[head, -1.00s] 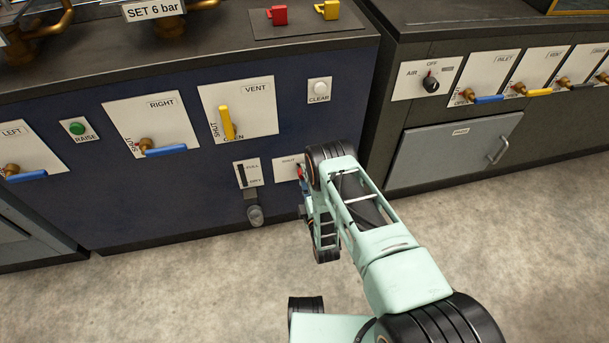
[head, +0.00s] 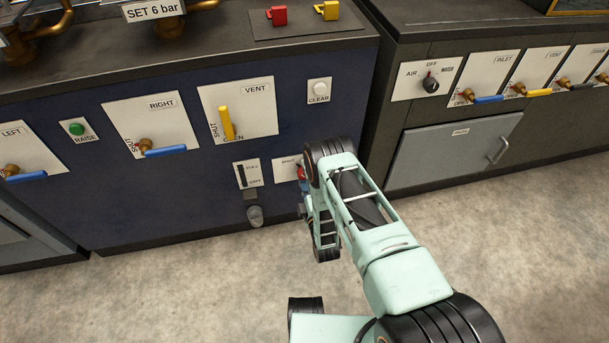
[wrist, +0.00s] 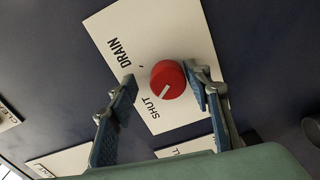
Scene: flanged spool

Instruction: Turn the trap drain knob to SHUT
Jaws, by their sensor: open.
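The red drain knob (wrist: 168,79) sits on a white plate (wrist: 188,28) lettered DRAIN and SHUT. Its white pointer line is on the side toward the word SHUT. My gripper (wrist: 162,77) is open, with its blue-padded fingers on either side of the knob. The right fingertip is very near the knob's edge; I cannot tell if it touches. The left fingertip is apart from it. In the head view, a bit of the red knob (head: 301,172) and its plate (head: 283,170) show beside my arm, which hides the rest.
Left of the drain plate are a level gauge plate (head: 248,173) and a grey fitting (head: 255,215). Above are the yellow VENT handle (head: 227,123) and the CLEAR button (head: 319,88). The floor in front is clear.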

